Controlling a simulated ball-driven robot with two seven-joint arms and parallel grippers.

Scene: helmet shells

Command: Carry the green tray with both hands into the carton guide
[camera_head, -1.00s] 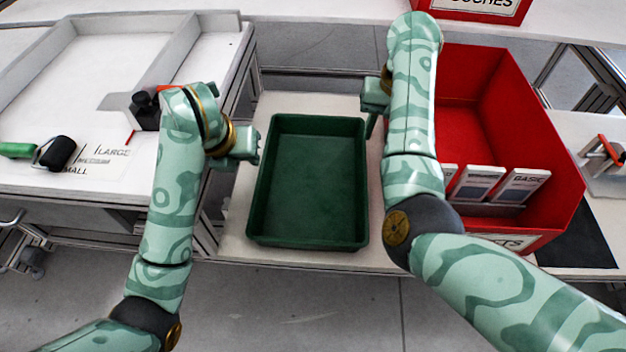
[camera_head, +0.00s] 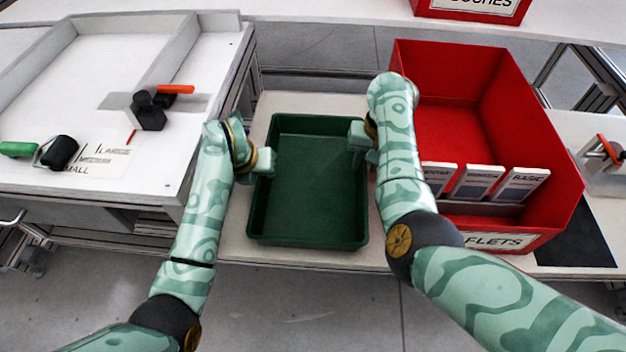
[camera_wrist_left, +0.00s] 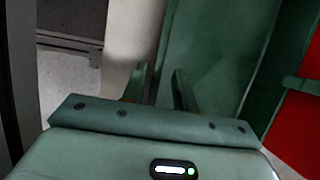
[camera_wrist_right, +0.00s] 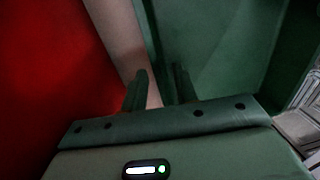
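The green tray (camera_head: 306,190) lies empty and flat on a pale table between my two arms. My left gripper (camera_head: 268,162) is at the tray's left rim. In the left wrist view its fingers (camera_wrist_left: 163,88) stand apart on either side of the tray wall (camera_wrist_left: 166,45). My right gripper (camera_head: 360,135) is at the right rim, near the far corner. In the right wrist view its fingers (camera_wrist_right: 158,88) are also apart, with the wall and a strip of table between them. A white walled guide (camera_head: 60,105) with size labels is on the left bench; I cannot tell if it is the carton guide.
A red bin (camera_head: 465,75) with several white-and-grey packets (camera_head: 478,182) stands close to the right of my right arm. A black-and-orange clamp-like part (camera_head: 150,108) and a green-handled roller (camera_head: 58,152) lie on the left bench. A gap with bare floor is behind the tray's table.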

